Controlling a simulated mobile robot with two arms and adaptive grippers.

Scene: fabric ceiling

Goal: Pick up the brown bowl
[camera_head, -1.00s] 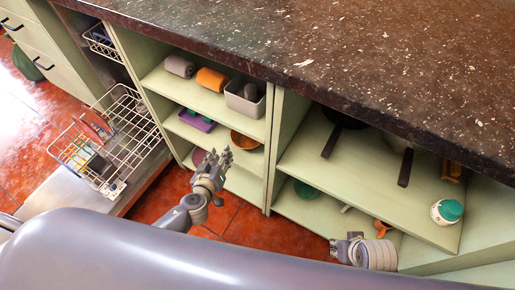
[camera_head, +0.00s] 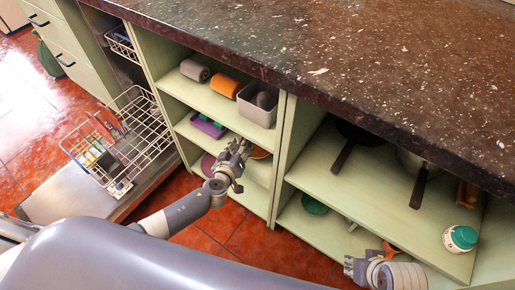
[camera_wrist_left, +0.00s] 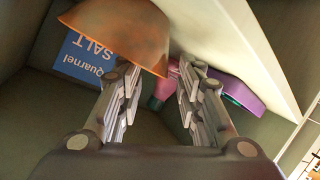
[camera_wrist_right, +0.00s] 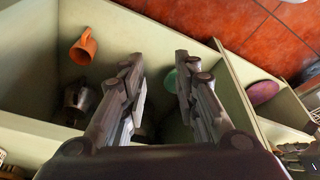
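The brown bowl (camera_wrist_left: 120,32) is at the top of the left wrist view, tilted in the picture, its rim corner close to the left-hand fingertip. In the head view the bowl (camera_head: 259,153) sits on a cabinet shelf, mostly hidden behind my left gripper (camera_head: 238,156). That gripper is open, its fingers apart, just in front of the bowl; I cannot tell whether it touches. My right gripper (camera_wrist_right: 155,78) is open and empty. In the head view my right gripper (camera_head: 350,266) is low at the right cabinet section.
A blue salt box (camera_wrist_left: 84,58) stands behind the bowl. A purple tray (camera_head: 208,125) and grey bin (camera_head: 257,104) share the shelves. An orange mug (camera_wrist_right: 84,47) and green bowl (camera_head: 314,204) are in the right section. The dark countertop (camera_head: 330,50) overhangs; a dishwasher rack (camera_head: 120,140) stands open at left.

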